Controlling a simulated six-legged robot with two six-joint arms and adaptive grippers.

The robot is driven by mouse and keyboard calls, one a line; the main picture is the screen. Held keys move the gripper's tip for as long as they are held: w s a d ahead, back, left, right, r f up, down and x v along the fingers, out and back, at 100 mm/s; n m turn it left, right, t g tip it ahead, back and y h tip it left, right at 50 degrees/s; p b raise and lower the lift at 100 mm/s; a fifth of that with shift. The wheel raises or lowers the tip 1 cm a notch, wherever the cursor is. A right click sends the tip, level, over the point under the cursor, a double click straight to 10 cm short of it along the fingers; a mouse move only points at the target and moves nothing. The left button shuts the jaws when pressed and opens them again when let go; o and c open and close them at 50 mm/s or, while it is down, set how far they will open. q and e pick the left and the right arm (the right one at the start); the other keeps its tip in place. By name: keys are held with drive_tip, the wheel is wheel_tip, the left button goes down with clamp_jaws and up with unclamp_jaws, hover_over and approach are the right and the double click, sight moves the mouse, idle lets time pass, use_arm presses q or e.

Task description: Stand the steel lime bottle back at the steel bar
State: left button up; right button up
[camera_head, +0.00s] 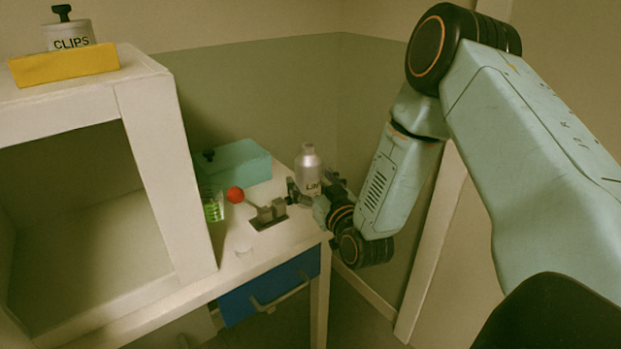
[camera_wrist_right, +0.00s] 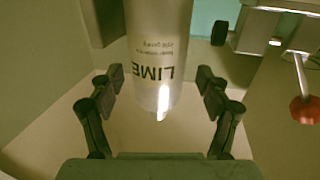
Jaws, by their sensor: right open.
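The steel lime bottle (camera_head: 308,162) stands upright at the right end of the white table, its base hidden by my gripper in the head view. In the right wrist view the bottle (camera_wrist_right: 160,45), with LIME on its label, lies between the two fingers, with a gap on each side. My right gripper (camera_head: 306,192) is open around it; its fingers also show in the wrist view (camera_wrist_right: 157,92). I cannot make out for sure which part is the steel bar. My left gripper is not in view.
A grey metal fixture (camera_head: 268,213) with a red ball lever (camera_head: 235,194) stands left of the gripper. A glass with green liquid (camera_head: 212,206), a teal box (camera_head: 238,163) and a white disc (camera_head: 264,250) are nearby. A white open-fronted cabinet (camera_head: 160,150) fills the left.

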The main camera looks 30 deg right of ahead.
drive_tip(key=s+a+p, duration=0.1)
drive_tip(key=s+p, duration=0.1)
drive_tip(key=s, duration=0.9)
drive_tip(key=shift+a, duration=0.35)
